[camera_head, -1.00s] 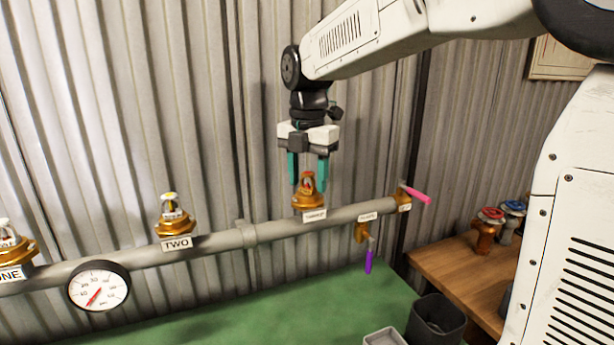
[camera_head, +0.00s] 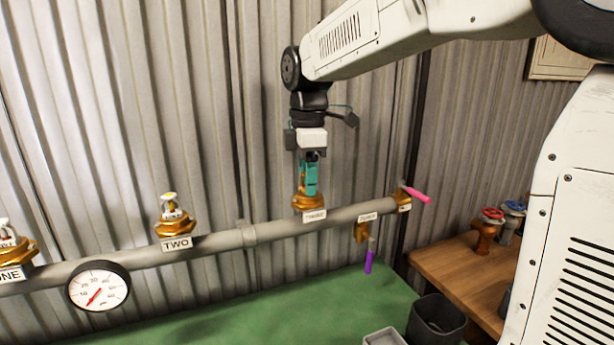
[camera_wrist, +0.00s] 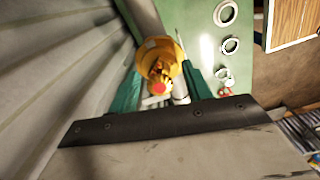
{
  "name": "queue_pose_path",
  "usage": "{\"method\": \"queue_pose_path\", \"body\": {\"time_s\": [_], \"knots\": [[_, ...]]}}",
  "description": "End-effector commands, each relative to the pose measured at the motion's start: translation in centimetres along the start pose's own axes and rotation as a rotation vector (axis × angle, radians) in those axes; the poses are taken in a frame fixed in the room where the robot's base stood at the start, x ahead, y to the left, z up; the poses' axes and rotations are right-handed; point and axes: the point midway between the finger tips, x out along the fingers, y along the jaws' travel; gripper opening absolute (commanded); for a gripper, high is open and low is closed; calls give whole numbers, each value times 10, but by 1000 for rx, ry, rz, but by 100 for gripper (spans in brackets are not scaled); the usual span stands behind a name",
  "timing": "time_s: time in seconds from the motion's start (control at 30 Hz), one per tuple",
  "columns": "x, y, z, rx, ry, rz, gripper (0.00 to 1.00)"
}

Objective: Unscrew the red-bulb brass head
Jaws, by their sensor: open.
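The red-bulb brass head (camera_head: 309,203) stands upright on the grey pipe (camera_head: 276,228) above the third label, whose wording is blurred. In the wrist view its brass body (camera_wrist: 172,60) lies between my fingers with a red spot at its near end. My gripper (camera_head: 310,190) points down over this head, its teal fingers lined up one behind the other in the head view and hiding the head's upper part. In the wrist view my gripper (camera_wrist: 160,90) is open, one finger on each side of the head. I cannot tell whether either finger touches it.
Brass head TWO (camera_head: 174,222) and head ONE (camera_head: 12,249) stand left along the pipe, with a gauge (camera_head: 99,286) below. A pink lever (camera_head: 417,195) and a purple lever (camera_head: 368,262) are right. A dark bin (camera_head: 436,322) stands by the wooden bench (camera_head: 462,274).

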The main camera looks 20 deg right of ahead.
Motion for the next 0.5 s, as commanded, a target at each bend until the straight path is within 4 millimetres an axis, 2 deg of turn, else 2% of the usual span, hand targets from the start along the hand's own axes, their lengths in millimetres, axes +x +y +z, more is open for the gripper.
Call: {"method": "queue_pose_path", "body": {"time_s": [0.1,0.27,0.5], "knots": [[0,0,0,129,0,0,49],[0,0,0,213,0,0,49],[0,0,0,536,0,0,49]]}}
